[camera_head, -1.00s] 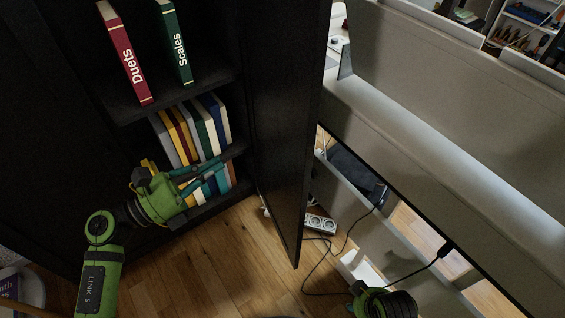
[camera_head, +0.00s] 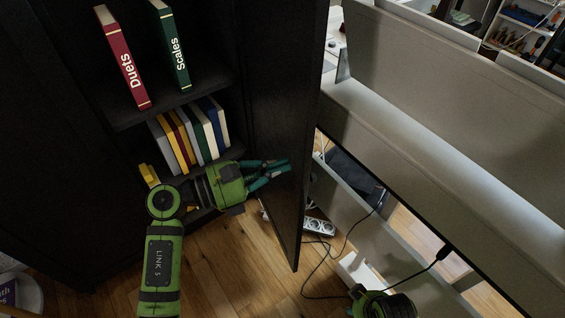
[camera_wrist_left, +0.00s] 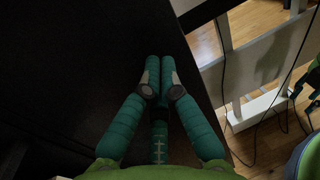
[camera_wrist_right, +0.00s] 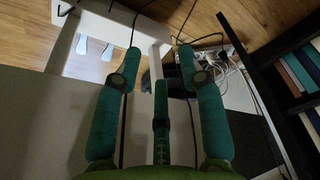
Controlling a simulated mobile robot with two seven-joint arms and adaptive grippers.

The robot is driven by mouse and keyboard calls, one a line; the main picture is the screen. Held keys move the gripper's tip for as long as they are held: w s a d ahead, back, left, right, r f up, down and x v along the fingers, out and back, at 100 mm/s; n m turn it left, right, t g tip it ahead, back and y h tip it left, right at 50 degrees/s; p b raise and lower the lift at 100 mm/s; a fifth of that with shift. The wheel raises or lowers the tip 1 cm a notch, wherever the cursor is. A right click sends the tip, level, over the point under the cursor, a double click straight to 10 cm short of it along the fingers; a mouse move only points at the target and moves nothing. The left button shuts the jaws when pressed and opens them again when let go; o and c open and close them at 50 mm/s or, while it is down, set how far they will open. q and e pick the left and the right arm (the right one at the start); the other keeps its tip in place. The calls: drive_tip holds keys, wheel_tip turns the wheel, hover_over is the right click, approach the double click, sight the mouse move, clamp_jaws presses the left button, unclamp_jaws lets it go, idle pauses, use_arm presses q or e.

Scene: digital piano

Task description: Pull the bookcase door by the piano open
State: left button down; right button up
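The black bookcase door (camera_head: 283,110) stands partly open between the shelves and the piano. Its inner face fills much of the left wrist view (camera_wrist_left: 95,60). My left gripper (camera_head: 283,168) reaches across the opening to the door's inner face. Its fingers are together with nothing seen between them; they also show in the left wrist view (camera_wrist_left: 160,62). I cannot tell whether the fingertips touch the door.
The bookcase holds a red Duets book (camera_head: 122,58), a green Scales book (camera_head: 170,45) and a row of books below. The piano (camera_head: 440,130) stands close to the right of the door. A power strip (camera_head: 318,226) and cables lie on the wooden floor.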

use_arm(q)
drive_tip(key=shift+w+d, duration=0.2)
drive_tip(key=shift+d, duration=0.35)
use_arm(e)
drive_tip(key=shift+w+r, duration=0.1)
use_arm(q)
drive_tip(key=b+x, duration=0.1)
drive_tip(key=x, duration=0.8)
use_arm(e)
wheel_tip(320, 180, up, 3)
drive_tip(key=shift+f, duration=0.2)
